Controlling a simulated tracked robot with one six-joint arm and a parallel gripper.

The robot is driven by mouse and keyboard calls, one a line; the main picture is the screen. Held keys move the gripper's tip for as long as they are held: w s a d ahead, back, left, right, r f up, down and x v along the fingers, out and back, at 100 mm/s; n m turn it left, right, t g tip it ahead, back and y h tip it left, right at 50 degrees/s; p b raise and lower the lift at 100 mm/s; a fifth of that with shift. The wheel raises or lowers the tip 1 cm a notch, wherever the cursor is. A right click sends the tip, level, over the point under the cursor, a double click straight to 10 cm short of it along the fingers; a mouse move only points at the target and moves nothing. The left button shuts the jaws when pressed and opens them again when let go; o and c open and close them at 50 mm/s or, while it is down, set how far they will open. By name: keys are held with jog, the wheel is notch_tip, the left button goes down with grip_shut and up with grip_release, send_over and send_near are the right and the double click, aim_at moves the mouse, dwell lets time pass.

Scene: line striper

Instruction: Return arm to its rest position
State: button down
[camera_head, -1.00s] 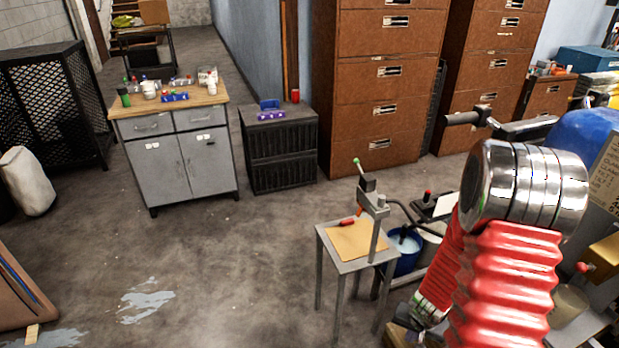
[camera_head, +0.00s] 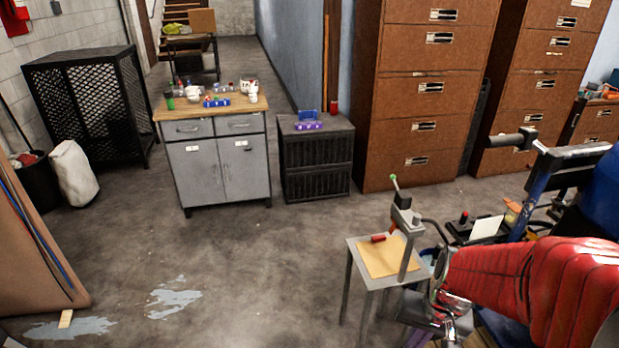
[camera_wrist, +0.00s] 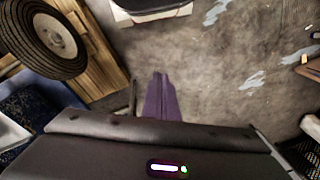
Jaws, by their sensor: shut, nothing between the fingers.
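My arm shows in the head view as a red ribbed sleeve (camera_head: 540,285) at the lower right, reaching left to silver wrist parts. It lies beside the small grey stand and hides part of what is behind it. My gripper (camera_wrist: 160,80) shows in the wrist view as purple fingers pressed together, shut and empty, over bare concrete floor. In the head view I cannot make out the fingertips clearly.
A small stand with a tan top (camera_head: 385,257) and a lever tool is close to my arm. A grey cabinet (camera_head: 225,170), a black cabinet (camera_head: 315,168) and brown drawers (camera_head: 415,110) stand behind. The wrist view shows a tire (camera_wrist: 50,38). The middle floor is free.

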jog(key=s+a+r+n+t, duration=0.2)
jog(key=a+r, duration=0.1)
jog(key=r, duration=0.6)
jog(key=s+a+r+n+t+h, duration=0.1)
jog(key=s+a+r+t, duration=0.1)
jog(key=r, duration=0.6)
jog(key=shift+s+a+r+n+t, duration=0.35)
jog(key=shift+s+a+n, duration=0.1)
jog(key=shift+s, duration=0.25)
jog(key=shift+d, duration=0.15)
